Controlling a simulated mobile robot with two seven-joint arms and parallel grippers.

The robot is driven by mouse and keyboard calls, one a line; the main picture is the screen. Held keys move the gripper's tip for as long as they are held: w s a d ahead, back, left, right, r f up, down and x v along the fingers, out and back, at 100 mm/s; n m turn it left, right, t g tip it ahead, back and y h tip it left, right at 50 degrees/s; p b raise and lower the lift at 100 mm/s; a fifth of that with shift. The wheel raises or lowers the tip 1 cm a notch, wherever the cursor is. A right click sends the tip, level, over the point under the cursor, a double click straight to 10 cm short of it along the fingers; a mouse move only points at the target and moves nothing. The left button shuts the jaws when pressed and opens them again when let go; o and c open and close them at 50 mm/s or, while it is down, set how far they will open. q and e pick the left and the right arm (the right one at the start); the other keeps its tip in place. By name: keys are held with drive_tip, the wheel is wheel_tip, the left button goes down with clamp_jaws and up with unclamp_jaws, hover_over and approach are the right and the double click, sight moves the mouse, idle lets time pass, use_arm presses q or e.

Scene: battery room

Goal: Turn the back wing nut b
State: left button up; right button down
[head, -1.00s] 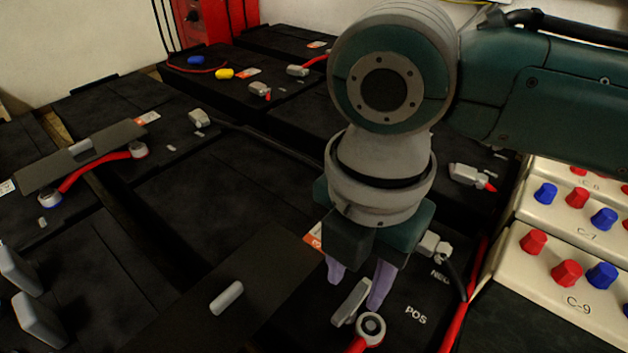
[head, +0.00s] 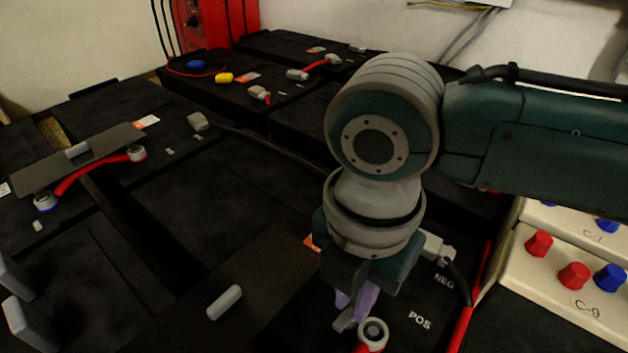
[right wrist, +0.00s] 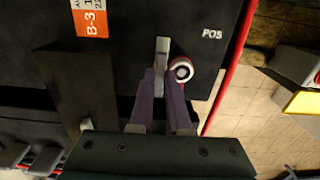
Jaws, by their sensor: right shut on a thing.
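My right gripper (head: 354,304) points down at the battery by the POS mark, its purple fingers close together. It is shut on a grey, flat-sided wing nut (head: 345,322), whose lower end shows below the fingers. In the right wrist view the wing nut (right wrist: 162,58) stands out past the fingertips (right wrist: 162,80). A round cable terminal (head: 373,333) with a red sleeve sits just right of the wing nut; in the right wrist view the terminal (right wrist: 182,69) is close to the right finger. I cannot tell which wing nut bears the name b.
A dark cover plate with a grey handle (head: 224,302) lies left of the gripper. A cream panel (head: 560,275) with red and blue knobs stands to the right. A red edge strip (head: 461,328) runs beside the battery. Other batteries fill the left and back.

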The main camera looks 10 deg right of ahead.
idle(0.5)
drive_tip(key=shift+r+m+p, duration=0.2)
drive_tip(key=shift+m+p, duration=0.4)
drive_tip(key=shift+p, duration=0.15)
drive_tip(key=shift+r+m+p, duration=0.1)
drive_tip(key=shift+m+p, duration=1)
drive_tip(key=shift+p, duration=0.1)
drive_tip(key=m+p, duration=0.2)
drive_tip(key=shift+m, duration=0.3)
drive_tip(key=m+p, duration=0.1)
drive_tip(key=m, duration=0.1)
drive_tip(key=shift+m+p, duration=0.35)
drive_tip(key=shift+m, duration=0.05)
drive_tip(key=m+p, duration=0.2)
drive_tip(key=m, duration=0.5)
drive_tip(key=shift+f+m+p, duration=0.2)
drive_tip(key=shift+m+p, duration=0.1)
drive_tip(key=shift+p, duration=0.1)
drive_tip(key=shift+m, duration=0.7)
